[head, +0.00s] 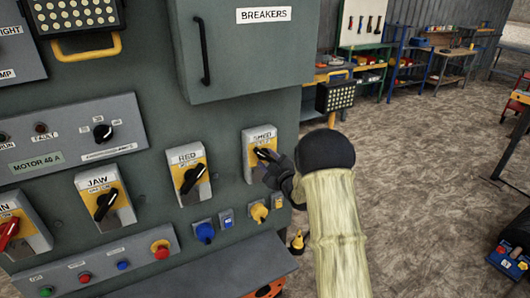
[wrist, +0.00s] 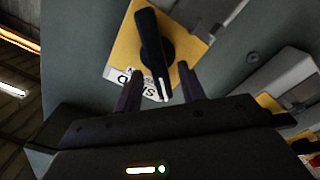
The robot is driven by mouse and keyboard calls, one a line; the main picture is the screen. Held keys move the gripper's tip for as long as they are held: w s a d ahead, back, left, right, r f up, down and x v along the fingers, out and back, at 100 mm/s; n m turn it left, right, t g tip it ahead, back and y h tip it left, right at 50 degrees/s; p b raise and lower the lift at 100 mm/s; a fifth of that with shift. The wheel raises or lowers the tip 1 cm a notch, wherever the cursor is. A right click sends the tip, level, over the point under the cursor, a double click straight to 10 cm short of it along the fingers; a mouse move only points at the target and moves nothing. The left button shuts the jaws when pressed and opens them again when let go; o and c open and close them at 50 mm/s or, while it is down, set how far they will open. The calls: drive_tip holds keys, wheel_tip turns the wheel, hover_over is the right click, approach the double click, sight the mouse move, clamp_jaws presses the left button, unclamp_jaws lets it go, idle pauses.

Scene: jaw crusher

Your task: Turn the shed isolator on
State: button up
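The shed isolator (head: 250,152) is a grey box with a yellow plate and a black rotary handle, at the right end of a row on the green panel. Its label reads SHED. In the wrist view the yellow plate (wrist: 120,52) and black handle (wrist: 152,45) show close up, with the white-marked end of the handle towards me. My gripper (head: 272,166) is at the isolator, partly hiding its lower right. In the wrist view my gripper (wrist: 160,88) has its two dark fingers apart, one on each side of the handle's near end, with visible gaps. Contact with the handle is not visible.
Similar isolators marked RED (head: 190,175) and JAW (head: 106,204) stand to the left. A blue socket (head: 205,232) and a yellow socket (head: 259,212) are below. The breakers cabinet (head: 240,60) juts out above. Open gravel floor (head: 420,180) lies to the right.

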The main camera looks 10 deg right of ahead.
drive_tip(key=shift+p+x, duration=0.35)
drive_tip(key=shift+x, duration=0.8)
clamp_jaws()
